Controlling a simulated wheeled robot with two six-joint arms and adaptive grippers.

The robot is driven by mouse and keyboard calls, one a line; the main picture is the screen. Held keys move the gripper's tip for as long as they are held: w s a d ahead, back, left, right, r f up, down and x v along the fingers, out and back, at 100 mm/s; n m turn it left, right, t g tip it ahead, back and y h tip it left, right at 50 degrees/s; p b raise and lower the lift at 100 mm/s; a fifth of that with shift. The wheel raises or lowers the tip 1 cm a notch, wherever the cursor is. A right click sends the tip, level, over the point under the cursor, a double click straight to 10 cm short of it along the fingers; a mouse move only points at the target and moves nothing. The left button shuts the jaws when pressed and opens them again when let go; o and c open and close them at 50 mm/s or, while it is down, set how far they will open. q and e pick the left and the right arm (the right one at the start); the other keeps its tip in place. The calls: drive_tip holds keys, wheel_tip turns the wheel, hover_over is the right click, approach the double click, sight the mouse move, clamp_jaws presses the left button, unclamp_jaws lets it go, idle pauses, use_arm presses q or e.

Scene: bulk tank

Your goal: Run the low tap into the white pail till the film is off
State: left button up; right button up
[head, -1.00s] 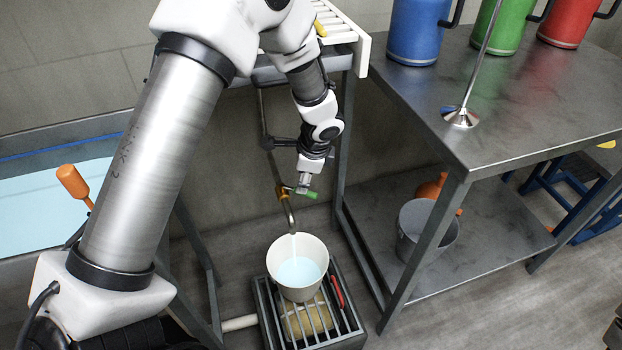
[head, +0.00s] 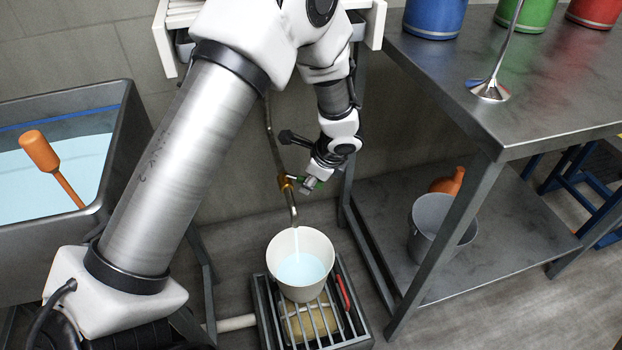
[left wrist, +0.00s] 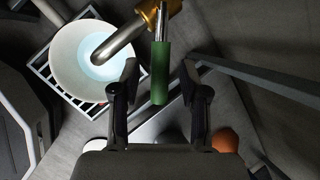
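The low tap (head: 287,183) has a brass body, a bent metal spout and a green lever (left wrist: 160,73). A pale stream runs from the spout into the white pail (head: 317,246). The pail stands upright on a slatted grate and holds pale blue liquid; it also shows in the left wrist view (left wrist: 64,70). My left gripper (head: 310,186) is at the lever. In the left wrist view its two fingers (left wrist: 160,84) are apart on either side of the lever, with gaps visible. My right gripper is out of view.
A tank (head: 118,130) of pale blue liquid with an orange paddle (head: 38,150) stands left. A steel table (head: 450,75) at right carries blue, green and red cans. Its lower shelf (head: 400,190) holds a grey bucket (head: 428,225) and an orange vessel (head: 450,182).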

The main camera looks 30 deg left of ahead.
use_arm(q)
clamp_jaws()
drive_tip(key=shift+w+r+n+p, duration=0.3)
drive_tip(key=shift+n+p, duration=0.2)
drive_tip(key=shift+p, duration=0.55)
drive_tip(key=shift+w+a+f+n+g+p, duration=0.1)
drive_tip(key=shift+w+a+n+g+p, duration=0.4)
drive_tip(key=shift+n+p, duration=0.65)
drive_tip(key=shift+w+a+f+n+g+p, duration=0.1)
drive_tip(key=shift+w+a+n+g+p, duration=0.15)
drive_tip(key=shift+w+n+g+p, duration=0.7)
drive_tip(key=shift+w+a+f+n+g+p, duration=0.1)
drive_tip(key=shift+w+a+n+g+p, duration=0.25)
drive_tip(key=shift+n+p, duration=1)
